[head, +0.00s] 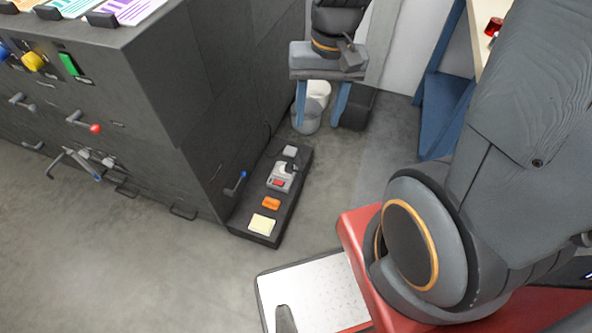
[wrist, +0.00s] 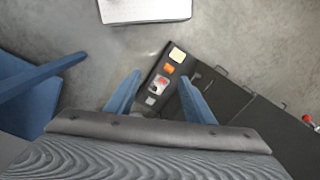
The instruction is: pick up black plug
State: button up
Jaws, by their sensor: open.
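A small black plug (head: 291,153) appears to sit at the far end of a grey unit with a red switch (head: 280,182), on a low dark plinth (head: 262,202). In the wrist view the plug is only a small dark spot (wrist: 156,89), hard to make out. My gripper (head: 319,126) has its two blue fingers pointing down, apart and empty. In the head view it is beyond the plug and higher up. In the wrist view the plinth shows between and beyond the fingers (wrist: 159,76), well below them.
An orange block (head: 271,203) and a cream pad (head: 262,224) lie at the plinth's near end. A dark cabinet (head: 165,110) with levers stands at the left. A pale bucket (head: 307,118) stands behind my gripper. A blue-framed bench (head: 442,100) is at the right. Open floor lies in front.

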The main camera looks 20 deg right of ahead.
jog(key=w+a+f+m+y+b, duration=0.1)
jog(key=w+f+m+b, duration=0.2)
jog(key=w+f+b, duration=0.35)
jog(key=w+f+m+y+b, duration=0.1)
jog(key=w+f+m+b, duration=0.3)
jog(key=f, duration=0.6)
jog(key=m+t+b, duration=0.2)
jog(key=m+b, duration=1.3)
jog(key=b, duration=0.9)
send_over(289, 166)
jog(key=s+d, duration=0.2)
notch_tip(289, 166, down, 41)
jog(key=shift+t+y, duration=0.3)
jog(key=shift+y, duration=0.2)
jog(key=shift+d+b+x, duration=0.2)
jog(key=shift+b+x, duration=2.5)
jog(key=shift+x, duration=1)
jog(key=shift+w, duration=0.15)
jog(key=c, duration=1.1)
jog(key=shift+r, duration=0.1)
jog(key=shift+c, duration=0.2)
notch_tip(289, 166, up, 10)
jog(key=p, duration=0.6)
